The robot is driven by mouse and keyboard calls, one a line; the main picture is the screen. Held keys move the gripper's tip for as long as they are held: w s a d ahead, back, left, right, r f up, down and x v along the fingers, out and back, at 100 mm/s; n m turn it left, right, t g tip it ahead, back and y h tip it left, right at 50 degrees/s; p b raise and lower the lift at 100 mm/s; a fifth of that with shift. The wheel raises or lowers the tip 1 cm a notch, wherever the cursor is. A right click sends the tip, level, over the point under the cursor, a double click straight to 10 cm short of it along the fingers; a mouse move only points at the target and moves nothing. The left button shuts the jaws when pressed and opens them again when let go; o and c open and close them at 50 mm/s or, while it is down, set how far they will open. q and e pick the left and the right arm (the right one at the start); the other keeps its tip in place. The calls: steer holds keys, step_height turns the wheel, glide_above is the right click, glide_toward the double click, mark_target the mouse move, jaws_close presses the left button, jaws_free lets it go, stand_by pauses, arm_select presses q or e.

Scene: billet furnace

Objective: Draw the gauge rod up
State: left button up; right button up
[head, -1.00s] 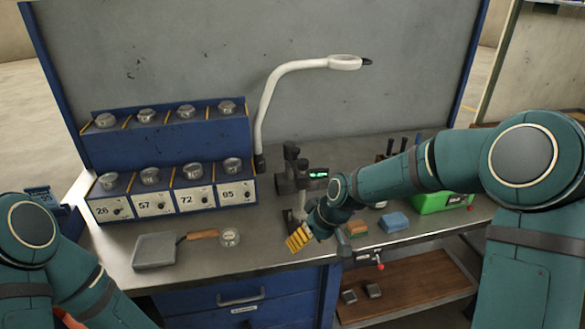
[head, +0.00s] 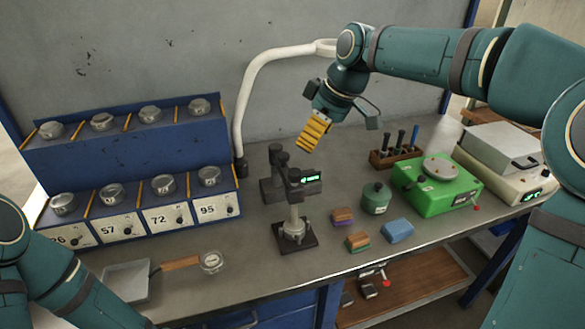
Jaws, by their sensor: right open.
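The gauge (head: 294,215) stands upright on a dark square base on the bench, with a dark head, a knobbed rod top (head: 275,150) and a lit green display (head: 308,178). A small round metal piece (head: 294,230) sits at the foot of its column. My right gripper (head: 306,146), with yellow fingers, is open and empty above the bench, just right of and higher than the gauge head, apart from it.
A blue rack (head: 130,158) with numbered bins and metal tins stands left. Colored blocks (head: 397,231), a green pot (head: 376,198) and a green machine (head: 437,190) stand right. A white lamp (head: 245,95) rises behind.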

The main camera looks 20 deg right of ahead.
mark_target(295, 172)
steer(key=b+x, duration=0.2)
steer(key=x, duration=1)
steer(key=shift+s+f, duration=0.15)
steer(key=shift+f, duration=0.1)
jaws_close()
